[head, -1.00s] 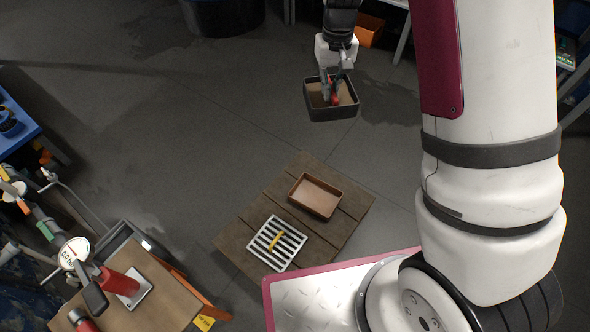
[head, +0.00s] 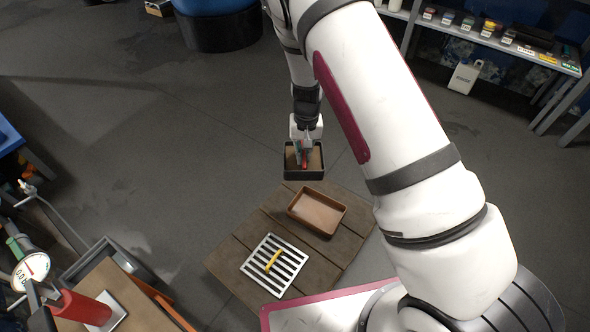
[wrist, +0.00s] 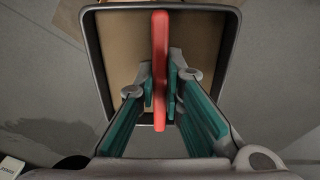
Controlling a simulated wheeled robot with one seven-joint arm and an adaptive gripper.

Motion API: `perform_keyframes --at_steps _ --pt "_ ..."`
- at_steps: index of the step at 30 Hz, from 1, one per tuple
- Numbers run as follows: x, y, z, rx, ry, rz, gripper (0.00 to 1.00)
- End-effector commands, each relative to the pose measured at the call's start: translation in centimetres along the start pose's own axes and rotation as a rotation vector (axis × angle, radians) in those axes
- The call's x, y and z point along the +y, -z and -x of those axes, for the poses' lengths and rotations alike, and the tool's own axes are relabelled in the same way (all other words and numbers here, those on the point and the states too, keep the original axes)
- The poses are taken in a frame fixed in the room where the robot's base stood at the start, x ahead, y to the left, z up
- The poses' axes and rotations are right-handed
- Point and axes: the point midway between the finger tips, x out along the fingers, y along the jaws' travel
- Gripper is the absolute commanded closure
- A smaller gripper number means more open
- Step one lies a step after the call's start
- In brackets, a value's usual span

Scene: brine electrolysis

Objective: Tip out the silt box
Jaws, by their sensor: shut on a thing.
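The silt box is a dark, open box (head: 304,176) with brown silt inside and a red handle (wrist: 160,60) across it. My gripper (head: 304,157) is shut on the red handle, with a finger on each side of it in the wrist view (wrist: 160,85). The box hangs roughly level near the far edge of a low wooden platform (head: 235,240). The silt still lies in it. A shallow brown tray (head: 316,212) stands on the platform, nearer than the box. Whether the tray holds anything is hard to tell.
A white slotted grate (head: 262,283) with a yellow handle lies on the platform beside the brown tray. A dark round tub (head: 222,30) stands at the back. A shelf of small containers (head: 490,32) is at the right. A gauge (head: 30,270) and bench are at the left.

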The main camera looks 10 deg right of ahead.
Motion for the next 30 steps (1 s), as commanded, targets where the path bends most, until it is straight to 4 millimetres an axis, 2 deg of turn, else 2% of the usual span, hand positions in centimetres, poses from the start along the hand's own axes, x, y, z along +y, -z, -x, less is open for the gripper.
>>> perform_keyframes --at_steps 1,6,12,20,30 --pt "-0.5 0.1 -1.4 -0.004 -0.007 -0.014 1.00" --pt "-1.7 0.4 -6.0 0.002 -0.015 -0.061 1.00" --pt "-2.2 0.2 -9.4 0.011 -0.023 -0.096 1.00" --pt "-2.0 0.1 -10.5 0.013 0.015 -0.111 1.00" --pt "-1.3 0.1 -11.2 0.020 0.159 -0.110 1.00"
